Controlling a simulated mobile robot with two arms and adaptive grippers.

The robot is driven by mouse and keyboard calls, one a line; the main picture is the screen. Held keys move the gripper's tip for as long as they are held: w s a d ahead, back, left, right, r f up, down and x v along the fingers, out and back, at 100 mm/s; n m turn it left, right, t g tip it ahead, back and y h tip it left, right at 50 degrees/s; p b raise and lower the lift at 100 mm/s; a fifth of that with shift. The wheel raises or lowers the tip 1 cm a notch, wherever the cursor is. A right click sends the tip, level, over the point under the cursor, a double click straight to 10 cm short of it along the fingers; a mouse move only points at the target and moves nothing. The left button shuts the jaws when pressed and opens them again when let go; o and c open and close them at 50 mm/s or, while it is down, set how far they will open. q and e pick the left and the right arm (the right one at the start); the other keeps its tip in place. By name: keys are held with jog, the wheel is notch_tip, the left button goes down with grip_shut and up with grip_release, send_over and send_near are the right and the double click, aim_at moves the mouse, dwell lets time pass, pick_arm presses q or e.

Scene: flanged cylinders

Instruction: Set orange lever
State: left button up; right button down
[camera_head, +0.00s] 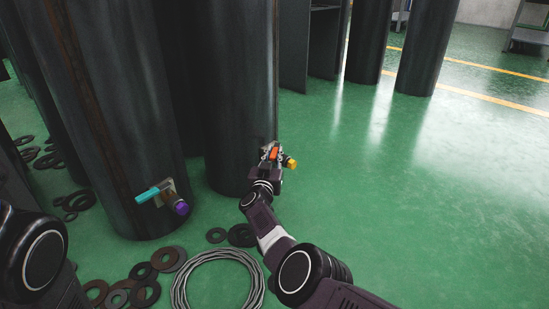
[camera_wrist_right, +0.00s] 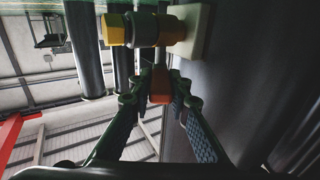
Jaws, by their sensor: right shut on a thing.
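The orange lever (camera_head: 273,154) belongs to a valve with a yellow end (camera_head: 291,163) on the side of a dark cylinder (camera_head: 235,80). In the right wrist view the orange lever (camera_wrist_right: 160,84) hangs between the fingertips, under the valve's yellow end (camera_wrist_right: 114,29). My right gripper (camera_head: 270,158) is at the valve, its fingers shut on the lever; it also shows in the right wrist view (camera_wrist_right: 160,98). The lever is partly hidden by the fingers. My left arm shows at the lower left, but its gripper is out of view.
Another cylinder (camera_head: 105,110) on the left carries a valve with a cyan lever (camera_head: 148,195) and a purple end (camera_head: 181,208). Dark flange rings (camera_head: 145,292) and a coiled cable (camera_head: 180,292) lie on the floor. The green floor to the right is clear.

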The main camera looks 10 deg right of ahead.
jog(key=shift+w+r, duration=0.1)
dwell(0.6)
jog(key=c, duration=1.8)
grip_release()
